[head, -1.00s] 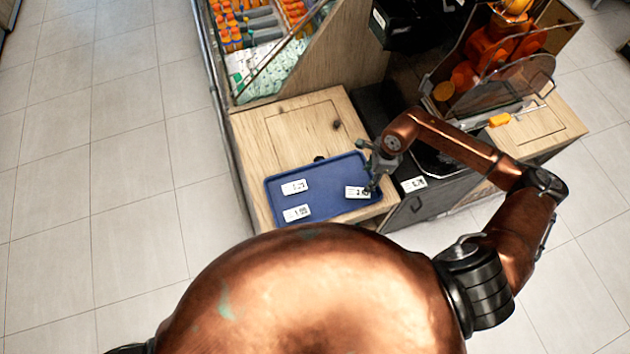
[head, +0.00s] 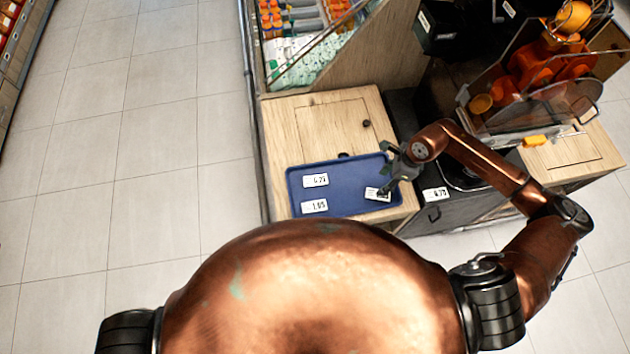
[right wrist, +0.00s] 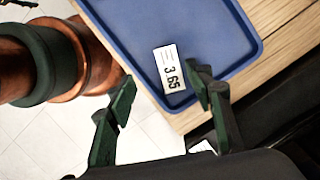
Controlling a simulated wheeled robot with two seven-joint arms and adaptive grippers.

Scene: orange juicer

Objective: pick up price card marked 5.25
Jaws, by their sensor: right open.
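A blue tray (head: 342,172) on the wooden counter holds three white price cards, and it also shows in the right wrist view (right wrist: 215,30). The card at the tray's right reads 3.65 in the right wrist view (right wrist: 170,69); it also shows in the head view (head: 377,194). The upper-left card (head: 316,180) has digits too small to read surely. The lower-left card (head: 314,206) seems to read 1.85. I cannot tell which card is marked 5.25. My right gripper (head: 386,189) is open and empty, over the tray's right side by the 3.65 card. My left gripper is out of view.
Another price card (head: 436,194) is on the dark cabinet right of the tray. The orange juicer (head: 550,65) stands behind my right arm. A glass-sided bottle display (head: 305,50) is at the back. Tiled floor (head: 150,150) lies open to the left.

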